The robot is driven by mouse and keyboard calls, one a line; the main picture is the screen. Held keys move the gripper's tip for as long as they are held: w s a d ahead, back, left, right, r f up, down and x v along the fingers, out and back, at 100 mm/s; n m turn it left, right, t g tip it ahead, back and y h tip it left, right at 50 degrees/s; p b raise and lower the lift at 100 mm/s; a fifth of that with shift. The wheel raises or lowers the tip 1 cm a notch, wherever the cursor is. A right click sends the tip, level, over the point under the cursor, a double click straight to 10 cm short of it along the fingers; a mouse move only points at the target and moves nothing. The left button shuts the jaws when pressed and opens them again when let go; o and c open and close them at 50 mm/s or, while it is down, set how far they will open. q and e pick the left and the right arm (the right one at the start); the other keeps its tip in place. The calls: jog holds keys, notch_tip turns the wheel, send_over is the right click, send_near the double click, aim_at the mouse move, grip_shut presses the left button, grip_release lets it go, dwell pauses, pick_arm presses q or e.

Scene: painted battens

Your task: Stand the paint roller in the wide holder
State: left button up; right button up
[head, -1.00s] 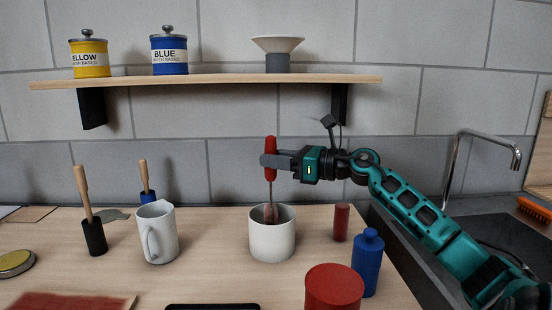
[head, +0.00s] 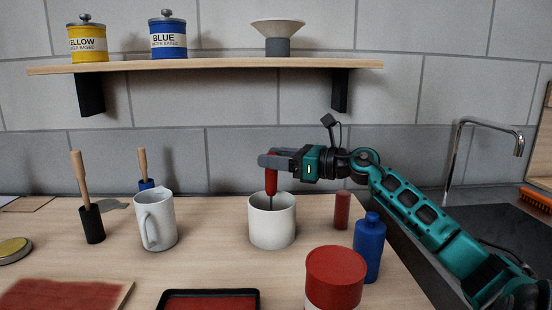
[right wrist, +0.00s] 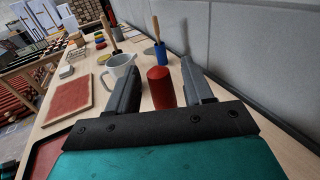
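The paint roller's red handle (head: 271,181) stands nearly upright above the wide white holder (head: 272,228). Its thin shaft goes down inside, and the roller head is hidden by the holder wall. My right gripper (head: 266,161) is above the holder, at the top of the handle. In the right wrist view my right gripper's fingers (right wrist: 160,85) are apart, with the red handle (right wrist: 160,90) between them and a gap on each side. My left gripper is not in view.
A white jug (head: 155,220) and a brush in a black holder (head: 92,224) stand to the left. A red cylinder (head: 342,210), blue bottle (head: 369,247) and red-topped can (head: 335,275) stand to the right. A dark paint tray (head: 210,293) lies in front. A shelf (head: 210,66) hangs behind.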

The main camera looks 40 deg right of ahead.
jog(key=shift+o, duration=0.5)
jog(key=b+v, duration=0.1)
jog(key=v, duration=1.2)
jog(key=shift+a, duration=0.1)
dwell(0.4)
jog(key=shift+f, duration=0.1)
